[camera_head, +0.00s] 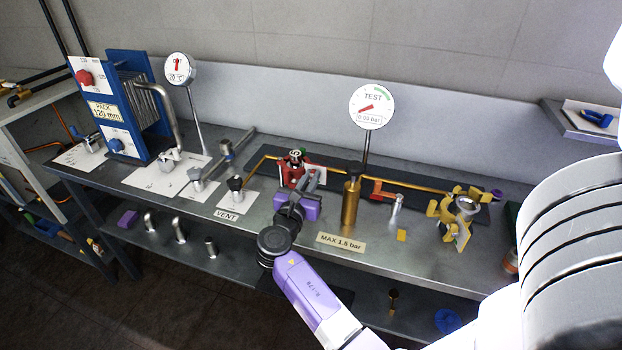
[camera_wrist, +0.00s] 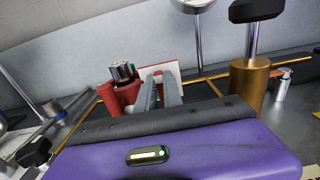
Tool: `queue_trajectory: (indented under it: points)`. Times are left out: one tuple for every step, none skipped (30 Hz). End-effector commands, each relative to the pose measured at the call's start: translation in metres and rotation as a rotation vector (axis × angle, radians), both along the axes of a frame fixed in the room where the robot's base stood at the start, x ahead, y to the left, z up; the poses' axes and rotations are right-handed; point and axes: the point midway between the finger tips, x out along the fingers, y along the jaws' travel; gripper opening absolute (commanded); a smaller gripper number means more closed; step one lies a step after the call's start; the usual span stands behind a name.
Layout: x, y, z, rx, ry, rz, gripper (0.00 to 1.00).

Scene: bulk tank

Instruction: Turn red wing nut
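The red wing nut (camera_head: 289,174) is mounted on the brass pipe line at the back of the bench, in front of a small white plate. It also shows in the wrist view (camera_wrist: 119,100), just left of my fingers. My gripper (camera_head: 313,174), with a purple body and grey fingers, reaches in from the front, its fingers right beside the red part. In the wrist view my two grey fingers (camera_wrist: 160,86) lie close together with their tips near the red part. I cannot tell whether anything is between them, as the finger tips are small and partly overlap the red part.
A brass cylinder (camera_head: 351,204) with a dark top stands right of my gripper. A yellow wing nut (camera_head: 447,208) is farther right. A TEST gauge (camera_head: 371,106) rises behind. The black VENT knob (camera_head: 235,184) stands to the left. The bench front has some free room.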

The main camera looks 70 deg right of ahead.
Motion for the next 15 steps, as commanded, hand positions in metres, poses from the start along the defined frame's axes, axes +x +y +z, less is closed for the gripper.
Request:
queue_trajectory:
  points:
    - [0.0,0.0001,0.0,0.0,0.0,0.0,0.0]
    - [0.0,0.0001,0.0,0.0,0.0,0.0,0.0]
    - [0.0,0.0002,-0.0001,0.0,-0.002,0.0,0.0]
    - [0.0,0.0002,-0.0001,0.0,-0.003,0.0,0.0]
    - [-0.0001,0.0002,-0.0002,0.0,-0.006,0.0,0.0]
    - [-0.0002,0.0002,-0.0003,0.0,-0.012,0.0,0.0]
    - [-0.0003,0.0002,-0.0004,0.0,-0.018,0.0,0.0]
    - [-0.0004,0.0002,-0.0005,0.001,-0.024,0.0,0.0]
    - [-0.0006,0.0002,-0.0006,0.001,-0.035,0.0,0.0]
    - [-0.0008,0.0001,-0.0008,0.001,-0.046,0.0,0.0]
    - [-0.001,0.0001,-0.0009,0.001,-0.059,0.0,0.0]
    - [-0.0014,0.0,-0.0011,0.002,-0.077,0.0,0.0]
    - [-0.0018,0.0,-0.0012,0.001,-0.095,-0.001,0.0]
    - [-0.0022,-0.0001,-0.0012,0.001,-0.112,-0.001,0.0]
    - [-0.0027,-0.0003,-0.0013,0.002,-0.14,-0.001,0.0]
